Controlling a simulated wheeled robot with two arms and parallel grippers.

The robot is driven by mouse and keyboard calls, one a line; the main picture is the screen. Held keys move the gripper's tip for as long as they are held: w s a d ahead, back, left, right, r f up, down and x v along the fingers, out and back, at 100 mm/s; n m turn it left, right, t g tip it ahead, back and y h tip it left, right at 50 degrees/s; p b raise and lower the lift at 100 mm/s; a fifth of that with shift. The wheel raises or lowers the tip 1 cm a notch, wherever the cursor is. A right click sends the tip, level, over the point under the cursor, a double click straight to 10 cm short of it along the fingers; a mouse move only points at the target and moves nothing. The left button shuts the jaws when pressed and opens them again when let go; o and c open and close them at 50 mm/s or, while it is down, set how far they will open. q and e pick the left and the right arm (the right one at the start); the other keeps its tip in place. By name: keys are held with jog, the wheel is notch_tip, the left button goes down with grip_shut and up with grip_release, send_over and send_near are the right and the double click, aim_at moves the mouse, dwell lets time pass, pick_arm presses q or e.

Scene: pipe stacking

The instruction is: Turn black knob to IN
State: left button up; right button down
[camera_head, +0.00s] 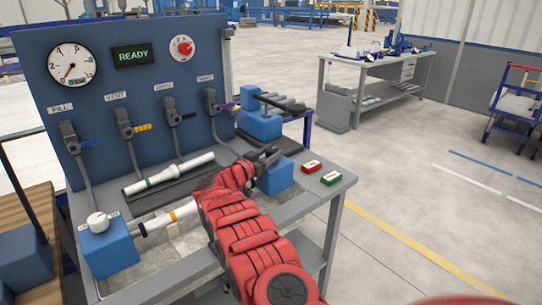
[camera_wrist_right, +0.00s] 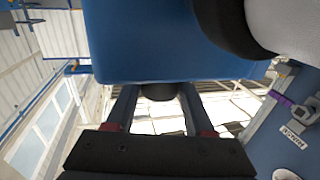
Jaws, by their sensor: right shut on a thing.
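The black knob (camera_wrist_right: 159,91) shows in the right wrist view as a dark round piece below a blue block (camera_wrist_right: 165,45). My right gripper (camera_wrist_right: 158,104) has its two fingers on either side of the knob and is shut on it. In the head view my right gripper (camera_head: 267,157) is at the blue block (camera_head: 281,178) on the right of the bench, and the knob is hard to make out there. No IN marking is readable, so I cannot tell the knob's setting. My left gripper is not in view.
A blue panel (camera_head: 130,82) at the back carries a gauge (camera_head: 73,64), a READY display (camera_head: 133,56) and several levers. White pipes (camera_head: 168,174) lie on the bench. A white knob (camera_head: 97,222) tops the left blue block.

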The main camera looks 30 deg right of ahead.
jog(key=shift+c, duration=1.4)
grip_release()
jog(key=shift+d+f, duration=0.1)
jog(key=shift+s+a, duration=0.1)
jog(key=shift+a, duration=0.45)
jog(key=p+v, duration=0.3)
jog(key=v, duration=1.3)
jog(key=shift+a, duration=0.2)
jog(key=shift+s, duration=0.1)
